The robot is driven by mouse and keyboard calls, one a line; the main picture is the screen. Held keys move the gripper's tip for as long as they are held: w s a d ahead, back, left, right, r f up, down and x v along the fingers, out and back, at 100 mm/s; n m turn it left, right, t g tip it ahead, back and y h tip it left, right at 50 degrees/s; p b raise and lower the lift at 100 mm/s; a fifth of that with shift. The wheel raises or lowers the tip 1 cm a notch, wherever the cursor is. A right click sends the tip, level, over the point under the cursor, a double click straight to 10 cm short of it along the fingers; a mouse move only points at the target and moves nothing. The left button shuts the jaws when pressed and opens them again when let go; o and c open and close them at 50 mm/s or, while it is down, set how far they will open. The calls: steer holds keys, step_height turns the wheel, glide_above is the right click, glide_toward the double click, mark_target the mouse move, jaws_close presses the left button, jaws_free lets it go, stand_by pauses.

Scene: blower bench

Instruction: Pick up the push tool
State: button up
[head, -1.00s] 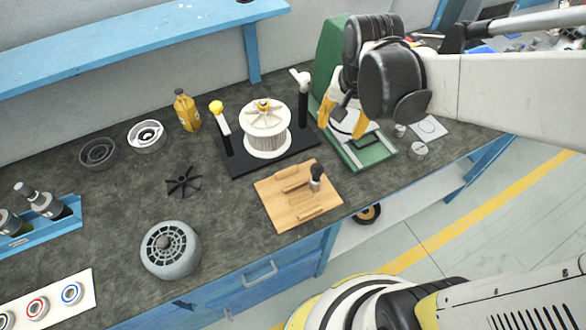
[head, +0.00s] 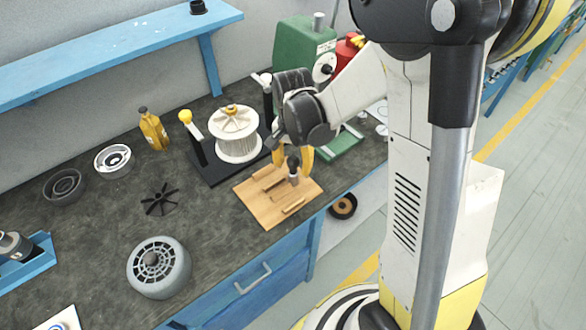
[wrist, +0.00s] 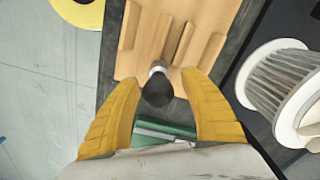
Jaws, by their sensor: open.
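The push tool (head: 293,165), with a dark rounded knob on a short pale metal shaft, stands upright on the wooden board (head: 258,210). I take this knobbed piece to be the push tool. My gripper (head: 292,170) is open, its yellow fingers on either side of the tool. In the wrist view, the knob (wrist: 157,91) lies between the two fingers, with visible gaps to both. The fingers (wrist: 160,76) hold nothing.
A grey round blower housing (head: 158,267) and a black fan wheel (head: 160,199) lie left on the bench. The bench's front edge is close to the board.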

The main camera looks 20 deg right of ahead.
mark_target(293, 175)
step_height(293, 175, down, 4)
steer(key=shift+s+f+b, duration=0.1)
steer(key=shift+f+b, duration=0.1)
steer(key=shift+b, duration=0.8)
steer(key=shift+r, duration=0.1)
steer(key=shift+c, duration=0.5)
jaws_close()
